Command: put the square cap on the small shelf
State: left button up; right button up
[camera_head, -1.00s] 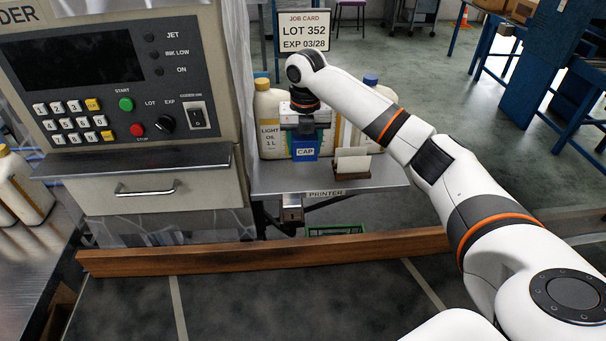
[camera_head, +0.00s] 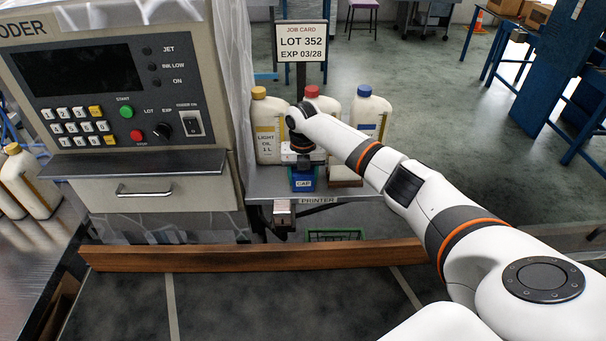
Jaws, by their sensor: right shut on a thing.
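The square cap (camera_head: 303,183) is a small blue block with a white "CAP" label. My right gripper (camera_head: 301,163) is above it, shut on it from the top. The fingertips are small and partly hidden by the wrist. The cap is at the front part of the small shelf (camera_head: 262,184), a grey metal ledge with a "PRINTER" label on its front edge. The cap's lower edge appears close to the shelf top; I cannot tell whether it touches. My left gripper is out of view.
Oil bottles with yellow (camera_head: 266,125), red (camera_head: 318,98) and blue (camera_head: 370,112) caps stand behind the cap. A card holder (camera_head: 346,174) is just right of it. The control panel cabinet (camera_head: 120,90) rises on the left. A printer head (camera_head: 284,213) is below the shelf's front edge.

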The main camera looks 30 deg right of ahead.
jog(key=shift+f, duration=0.1)
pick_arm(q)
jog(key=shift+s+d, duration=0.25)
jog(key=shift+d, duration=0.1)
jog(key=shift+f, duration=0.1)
pick_arm(e)
jog(key=shift+f, duration=0.1)
jog(key=o, duration=0.9)
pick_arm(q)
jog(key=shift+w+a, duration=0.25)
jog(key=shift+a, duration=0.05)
pick_arm(e)
jog(key=shift+o, duration=0.3)
notch_tip(320, 180, up, 12)
jog(key=shift+r+b, duration=0.2)
jog(key=shift+b, duration=0.7)
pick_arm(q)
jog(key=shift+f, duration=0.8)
pick_arm(e)
jog(key=shift+f, duration=0.1)
